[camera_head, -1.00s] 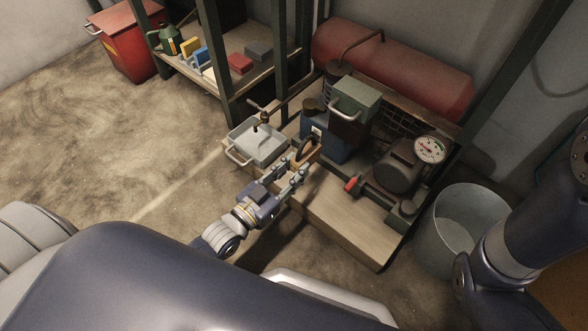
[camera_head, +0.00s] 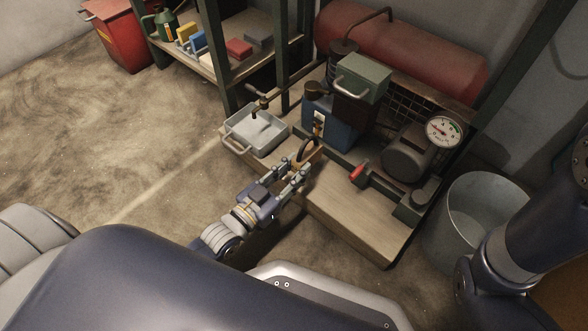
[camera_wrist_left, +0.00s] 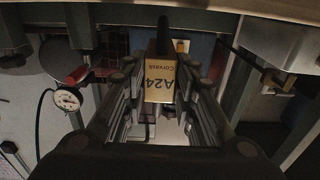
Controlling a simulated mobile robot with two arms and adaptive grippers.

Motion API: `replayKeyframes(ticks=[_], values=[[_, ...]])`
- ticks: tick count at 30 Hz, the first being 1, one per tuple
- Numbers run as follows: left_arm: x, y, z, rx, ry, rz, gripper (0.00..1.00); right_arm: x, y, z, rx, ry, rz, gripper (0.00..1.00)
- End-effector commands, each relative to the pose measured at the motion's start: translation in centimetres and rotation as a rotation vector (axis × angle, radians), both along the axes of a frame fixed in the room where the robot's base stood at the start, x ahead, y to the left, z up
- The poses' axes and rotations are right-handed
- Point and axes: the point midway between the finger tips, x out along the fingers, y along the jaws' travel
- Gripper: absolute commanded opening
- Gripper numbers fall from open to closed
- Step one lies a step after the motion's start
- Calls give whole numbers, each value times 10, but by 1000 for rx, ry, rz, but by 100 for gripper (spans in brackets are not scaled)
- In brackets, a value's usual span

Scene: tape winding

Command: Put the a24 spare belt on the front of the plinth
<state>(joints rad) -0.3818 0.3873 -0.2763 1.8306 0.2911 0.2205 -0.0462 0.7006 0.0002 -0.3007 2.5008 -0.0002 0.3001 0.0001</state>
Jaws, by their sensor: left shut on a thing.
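My left gripper (camera_head: 296,167) is shut on the A24 spare belt (camera_head: 309,149), a dark loop in a tan card sleeve. In the left wrist view the belt's sleeve (camera_wrist_left: 160,84) shows the upside-down label "A24 Corvesk" between the fingers. The wooden plinth (camera_head: 352,215) carries machinery, and its front right part is bare. The gripper and belt are at the plinth's front edge, left of that bare part. I cannot tell whether the belt touches the plinth. My right gripper is out of view.
A grey tray (camera_head: 240,145) stands left of the belt. A blue unit (camera_head: 340,140), a motor (camera_head: 405,160) and a red-handled part (camera_head: 358,171) stand behind or right of it. A metal bucket (camera_head: 470,222) is at the right. The floor at left is clear.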

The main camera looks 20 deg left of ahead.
Motion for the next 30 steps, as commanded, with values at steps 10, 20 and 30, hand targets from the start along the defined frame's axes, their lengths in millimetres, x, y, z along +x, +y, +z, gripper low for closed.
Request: replayKeyframes(ticks=[10,20,30], values=[[0,0,-4,-1,-2,0,0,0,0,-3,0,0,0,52],[0,0,-11,-1,-2,0,0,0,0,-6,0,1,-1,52],[0,0,-11,0,-1,0,50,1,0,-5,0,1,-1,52]])
